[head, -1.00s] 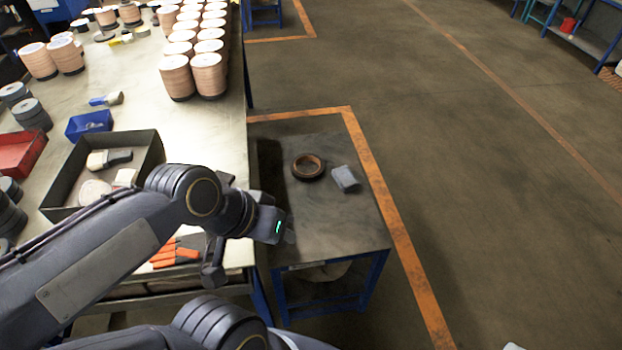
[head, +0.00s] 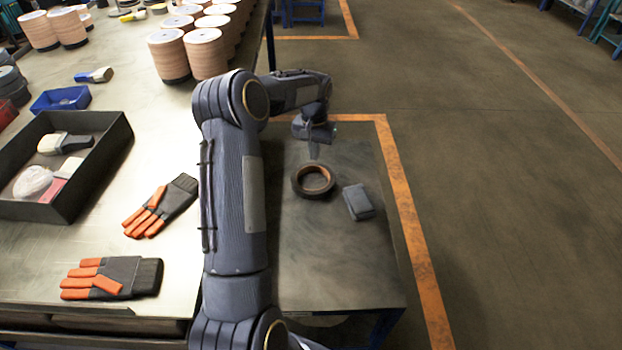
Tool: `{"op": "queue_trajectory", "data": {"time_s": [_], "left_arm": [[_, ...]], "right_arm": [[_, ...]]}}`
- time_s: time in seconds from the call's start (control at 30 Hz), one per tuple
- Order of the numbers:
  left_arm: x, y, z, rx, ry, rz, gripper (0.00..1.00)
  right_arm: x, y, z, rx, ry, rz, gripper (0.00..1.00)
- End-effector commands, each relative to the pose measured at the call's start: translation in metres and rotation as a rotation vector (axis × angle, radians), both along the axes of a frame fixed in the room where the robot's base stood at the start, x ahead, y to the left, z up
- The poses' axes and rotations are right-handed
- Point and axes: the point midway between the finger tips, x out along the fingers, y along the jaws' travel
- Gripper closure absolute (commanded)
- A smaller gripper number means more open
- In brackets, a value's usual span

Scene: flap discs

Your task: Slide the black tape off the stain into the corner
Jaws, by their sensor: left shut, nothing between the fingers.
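The black tape (head: 313,181) is a dark roll with a brown inner ring, lying flat on the small side table (head: 340,265). My left gripper (head: 314,152) is above the table at the far side of the tape, pointing down, shut and empty. Its tips are close to the tape's far rim; I cannot tell whether they touch. I cannot make out a distinct stain; the tabletop has dark smudges. My left arm covers the table's left side. My right gripper is not in view.
A grey block (head: 358,202) lies just right of the tape. A large workbench (head: 150,110) on the left holds gloves (head: 162,206), a black tray (head: 95,190), a blue bin (head: 61,99) and several disc stacks (head: 205,53). The table's near part is clear.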

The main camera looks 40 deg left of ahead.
Motion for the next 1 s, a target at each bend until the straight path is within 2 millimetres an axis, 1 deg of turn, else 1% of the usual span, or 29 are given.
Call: {"op": "queue_trajectory", "data": {"time_s": [0.17,0.5,0.57,0.73,0.8,1.0], "left_arm": [[-0.001,0.000,-0.026,-0.003,0.003,0.001,1.00],[-0.001,-0.001,-0.099,-0.004,0.002,0.001,1.00],[-0.011,-0.003,-0.094,-0.001,0.000,0.000,1.00],[-0.030,-0.011,-0.095,-0.001,0.001,-0.001,1.00],[-0.034,-0.012,-0.095,-0.001,0.000,0.000,1.00],[-0.038,-0.014,-0.095,-0.002,-0.002,0.000,1.00]], "right_arm": [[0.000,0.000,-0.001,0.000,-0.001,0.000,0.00],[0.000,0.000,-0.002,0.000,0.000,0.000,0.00],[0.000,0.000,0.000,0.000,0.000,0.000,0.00],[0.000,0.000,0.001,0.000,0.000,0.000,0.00],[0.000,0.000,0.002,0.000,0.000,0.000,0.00],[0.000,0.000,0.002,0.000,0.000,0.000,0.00]]}}
